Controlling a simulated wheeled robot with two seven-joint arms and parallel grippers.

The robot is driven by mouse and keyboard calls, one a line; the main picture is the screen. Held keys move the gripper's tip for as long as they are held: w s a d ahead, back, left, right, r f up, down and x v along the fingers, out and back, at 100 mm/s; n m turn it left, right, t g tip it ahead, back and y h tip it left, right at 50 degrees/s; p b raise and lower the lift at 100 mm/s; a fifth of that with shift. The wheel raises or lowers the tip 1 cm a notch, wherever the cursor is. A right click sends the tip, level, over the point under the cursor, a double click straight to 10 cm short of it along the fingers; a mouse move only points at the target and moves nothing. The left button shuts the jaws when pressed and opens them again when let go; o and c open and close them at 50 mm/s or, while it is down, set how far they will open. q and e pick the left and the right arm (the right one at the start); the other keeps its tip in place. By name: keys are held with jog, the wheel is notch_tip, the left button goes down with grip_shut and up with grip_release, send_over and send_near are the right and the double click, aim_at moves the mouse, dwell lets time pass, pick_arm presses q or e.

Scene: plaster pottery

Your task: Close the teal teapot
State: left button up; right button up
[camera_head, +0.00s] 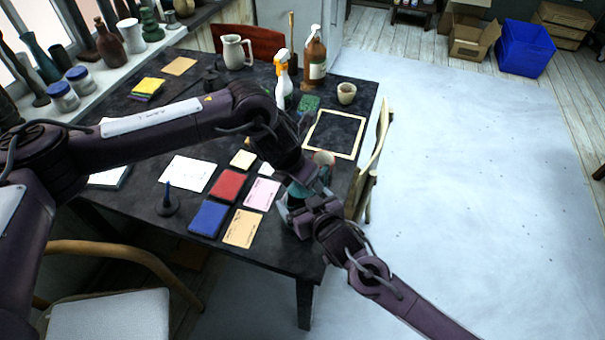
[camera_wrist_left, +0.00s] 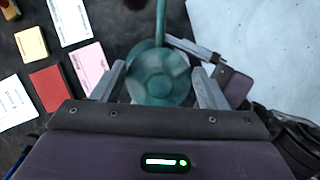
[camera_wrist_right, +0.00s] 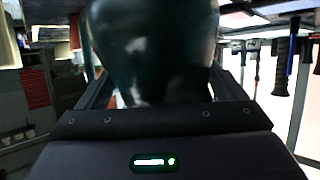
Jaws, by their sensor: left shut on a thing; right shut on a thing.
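The teal teapot (camera_head: 297,191) is at the table's right edge, mostly hidden by my grippers. My right gripper (camera_head: 300,207) is shut on its body, which fills the right wrist view as a dark glossy round form (camera_wrist_right: 155,50). My left gripper (camera_head: 314,172) is just above and behind it. In the left wrist view my left gripper (camera_wrist_left: 160,88) has its fingers on either side of a round teal piece that looks like the lid (camera_wrist_left: 158,80). A narrow teal part (camera_wrist_left: 160,22) extends beyond it. Whether the lid is seated or raised cannot be told.
On the dark table (camera_head: 140,215) lie a red pad (camera_head: 229,185), a blue pad (camera_head: 208,219) and several cards. A cream frame (camera_head: 335,134), spray bottle (camera_head: 283,80) and cup (camera_head: 346,93) stand behind. A wooden chair (camera_head: 372,160) borders the right edge.

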pick_arm(q)
jog(key=shift+f, duration=0.6)
